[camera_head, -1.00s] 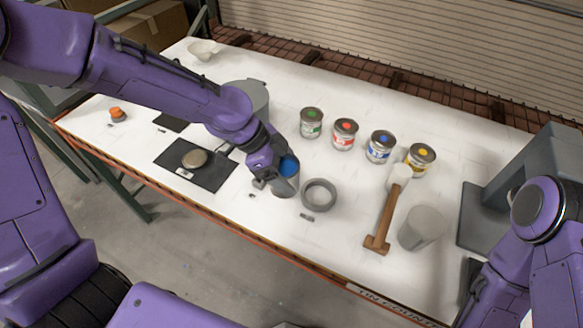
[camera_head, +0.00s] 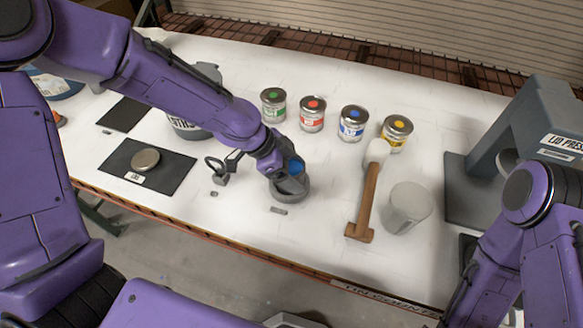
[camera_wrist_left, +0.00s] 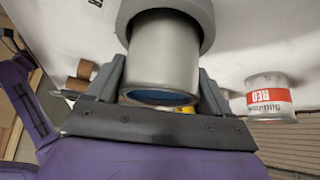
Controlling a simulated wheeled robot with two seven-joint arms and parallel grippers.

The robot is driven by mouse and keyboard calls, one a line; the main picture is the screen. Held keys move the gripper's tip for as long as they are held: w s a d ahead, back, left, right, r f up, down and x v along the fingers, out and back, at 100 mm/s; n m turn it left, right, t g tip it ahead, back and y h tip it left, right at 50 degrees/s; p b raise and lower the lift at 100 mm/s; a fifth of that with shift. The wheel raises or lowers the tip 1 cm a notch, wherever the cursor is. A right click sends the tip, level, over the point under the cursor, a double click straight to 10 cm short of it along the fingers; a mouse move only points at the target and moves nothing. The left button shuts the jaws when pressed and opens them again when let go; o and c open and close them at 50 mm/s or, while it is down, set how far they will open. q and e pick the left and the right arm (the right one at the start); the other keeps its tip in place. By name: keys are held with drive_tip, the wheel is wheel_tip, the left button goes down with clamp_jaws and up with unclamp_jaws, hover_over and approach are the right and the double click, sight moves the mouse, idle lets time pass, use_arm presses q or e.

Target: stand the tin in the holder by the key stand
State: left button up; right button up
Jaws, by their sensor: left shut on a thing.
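A silver tin with blue inside (camera_head: 295,167) is held upright by my left gripper (camera_head: 286,172), which is shut on its sides. It also shows in the left wrist view (camera_wrist_left: 165,55), between the two fingers (camera_wrist_left: 160,85). The holder is a grey ring (camera_head: 290,195) on the table directly under the tin; it also shows in the wrist view (camera_wrist_left: 205,18), around the tin's lower end. I cannot tell whether the tin rests on the holder's bottom. The key stand (camera_head: 221,178) with a dark looped key is just left of the holder. My right gripper is out of view.
Several coloured tins, such as the red one (camera_head: 312,114), stand in a row behind. A mallet (camera_head: 367,205) and a grey cup (camera_head: 407,207) are to the right, before the lid press (camera_head: 535,125). A black mat (camera_head: 170,180) with a round lid lies left.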

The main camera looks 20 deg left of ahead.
use_arm(q)
drive_tip(key=shift+f, duration=0.4)
drive_tip(key=o, duration=1.1)
drive_tip(key=shift+r, duration=0.25)
drive_tip(key=p+v, duration=0.2)
drive_tip(key=v, duration=1)
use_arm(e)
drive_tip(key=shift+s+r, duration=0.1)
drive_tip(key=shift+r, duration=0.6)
